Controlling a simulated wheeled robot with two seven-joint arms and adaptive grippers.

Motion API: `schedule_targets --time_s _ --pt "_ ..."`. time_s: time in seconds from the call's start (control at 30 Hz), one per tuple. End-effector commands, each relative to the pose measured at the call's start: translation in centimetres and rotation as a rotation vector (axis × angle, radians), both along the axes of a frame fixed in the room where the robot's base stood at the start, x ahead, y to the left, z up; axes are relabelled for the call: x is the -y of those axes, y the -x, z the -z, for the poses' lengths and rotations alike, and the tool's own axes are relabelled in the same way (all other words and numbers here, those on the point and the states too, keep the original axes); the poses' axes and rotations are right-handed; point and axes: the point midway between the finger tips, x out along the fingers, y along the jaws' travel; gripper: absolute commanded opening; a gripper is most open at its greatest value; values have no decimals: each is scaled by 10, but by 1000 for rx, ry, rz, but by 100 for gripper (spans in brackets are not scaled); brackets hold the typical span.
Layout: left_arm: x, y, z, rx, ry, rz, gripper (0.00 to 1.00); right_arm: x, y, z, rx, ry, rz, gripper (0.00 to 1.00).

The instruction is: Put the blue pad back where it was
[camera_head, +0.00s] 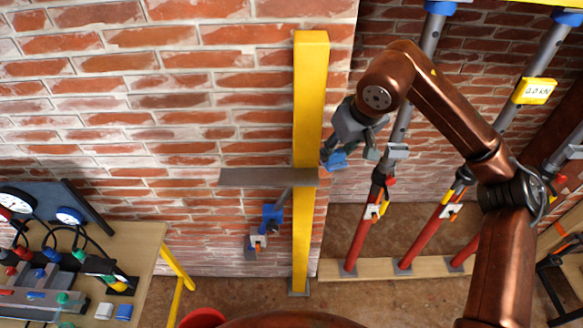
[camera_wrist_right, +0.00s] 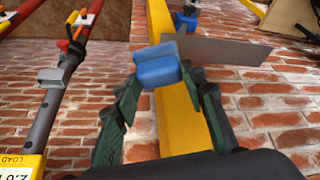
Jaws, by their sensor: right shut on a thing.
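My right gripper (camera_head: 333,152) is shut on the blue pad (camera_head: 337,162), beside the right edge of the yellow post (camera_head: 311,90) and just above the level of the grey plate's right end. In the right wrist view, the blue pad (camera_wrist_right: 157,66) sits between the dark green fingertips of the gripper (camera_wrist_right: 161,88), with the post (camera_wrist_right: 182,120) behind it. From these views I cannot tell whether the pad touches the post. My left gripper is not in view.
A grey plate (camera_head: 262,178) crosses the post, with a blue-and-grey device (camera_head: 271,216) below it. Red-and-grey props (camera_head: 362,230) stand on a wooden plank at right. A bench (camera_head: 143,250) at lower left bears gauges, a blue block (camera_head: 123,312) and a white block (camera_head: 104,311).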

Motion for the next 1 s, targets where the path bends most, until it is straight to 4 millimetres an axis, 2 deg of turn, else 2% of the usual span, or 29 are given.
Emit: schedule_targets --time_s 0.23,0.33,0.5,0.73,0.87,1.0 --pt "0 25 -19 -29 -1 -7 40 -49 -27 23 -5 -1 -1 19" --pt "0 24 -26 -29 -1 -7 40 -69 -39 34 -5 -2 -1 19" --pt "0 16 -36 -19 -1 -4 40 -90 -52 66 -6 -2 -2 19" --pt "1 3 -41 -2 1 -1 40 -104 -61 85 0 -1 -3 19" --pt "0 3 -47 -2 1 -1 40 -113 -65 97 -5 -1 -2 19" --pt "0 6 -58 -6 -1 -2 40 -111 -64 115 -4 -3 -3 19"
